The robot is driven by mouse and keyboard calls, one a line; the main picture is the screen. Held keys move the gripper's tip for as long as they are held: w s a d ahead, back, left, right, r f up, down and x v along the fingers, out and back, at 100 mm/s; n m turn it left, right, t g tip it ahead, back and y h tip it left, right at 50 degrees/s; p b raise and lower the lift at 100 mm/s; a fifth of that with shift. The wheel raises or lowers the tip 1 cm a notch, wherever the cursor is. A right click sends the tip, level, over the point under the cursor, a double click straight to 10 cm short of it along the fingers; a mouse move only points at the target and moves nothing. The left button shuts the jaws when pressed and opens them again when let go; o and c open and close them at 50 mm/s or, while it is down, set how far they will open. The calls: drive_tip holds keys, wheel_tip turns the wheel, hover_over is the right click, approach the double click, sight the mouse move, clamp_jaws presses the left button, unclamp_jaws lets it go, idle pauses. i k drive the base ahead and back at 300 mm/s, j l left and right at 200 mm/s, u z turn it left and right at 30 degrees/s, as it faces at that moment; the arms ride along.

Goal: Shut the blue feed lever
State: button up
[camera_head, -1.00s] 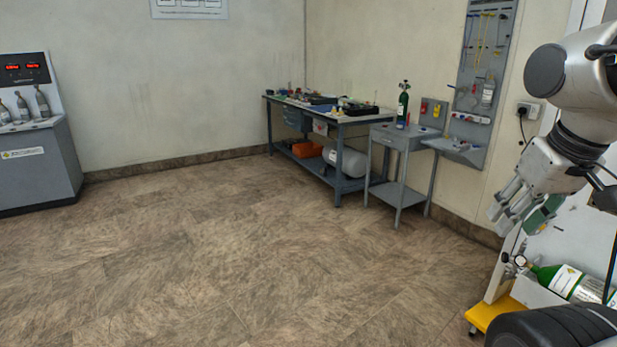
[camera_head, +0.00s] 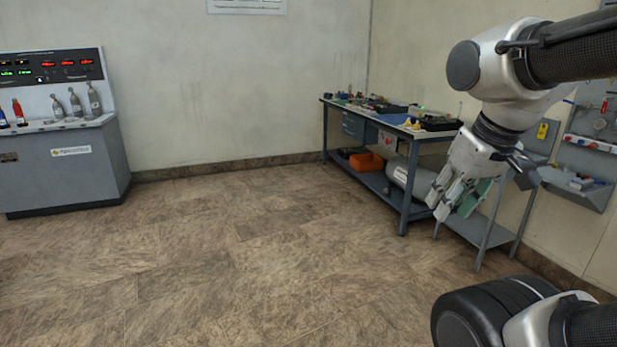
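I cannot make out a blue feed lever in this view. A grey console (camera_head: 65,165) with lit red and green displays stands at the left against the wall, and no lever can be told on it. My gripper (camera_head: 452,208) hangs in the air at the right, pointing down and left, in front of the workbench end and the small side table. A greenish part shows at its fingers. The fingers' gap is too small and angled to judge, and I see no contact with anything.
A blue-framed workbench (camera_head: 407,205) stands along the back right wall, with tools on top and an orange bin (camera_head: 366,161) and grey cylinder (camera_head: 408,180) below. A grey side table (camera_head: 483,232) and wall shelf (camera_head: 580,186) lie right. The tiled floor is clear.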

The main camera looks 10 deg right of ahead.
sight(568, 102)
drive_tip(key=i+l+z, duration=0.15)
drive_tip(key=i+z, duration=0.25)
drive_tip(key=i, duration=0.15)
drive_tip(key=i+z, duration=0.45)
drive_tip(key=i+j+z, duration=0.4)
drive_tip(key=i, duration=0.25)
drive_tip(key=i+z, duration=0.7)
drive_tip(key=i+j+z, duration=0.35)
drive_tip(key=i+l, duration=0.1)
drive_tip(key=i, duration=0.45)
drive_tip(key=i+l, duration=0.1)
drive_tip(key=i, duration=0.45)
drive_tip(key=j+u, duration=0.05)
